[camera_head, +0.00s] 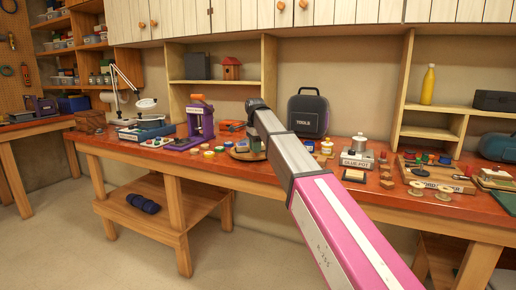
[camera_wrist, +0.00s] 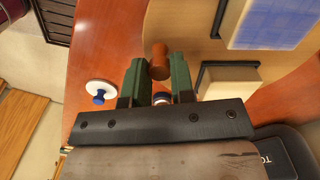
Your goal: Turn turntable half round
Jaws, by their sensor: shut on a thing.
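The turntable is a round, light wooden board (camera_head: 238,155) on the red-brown bench, partly hidden behind my arm. In the wrist view its tan top (camera_wrist: 195,40) fills the upper middle, and an upright brown wooden peg (camera_wrist: 159,62) stands near its edge. My gripper (camera_wrist: 158,72) has its two green fingers on either side of this peg, shut on it. The gripper also shows in the head view (camera_head: 254,150), low over the board. A pale block with a blue top (camera_wrist: 268,22) and a cream block in a dark frame (camera_wrist: 229,82) are on the board.
A purple press (camera_head: 201,122) stands left of the turntable and a black TOOLS case (camera_head: 308,113) behind it to the right. A glue pot (camera_head: 358,152) is further right. A white disc with a blue knob (camera_wrist: 98,92) lies near the gripper.

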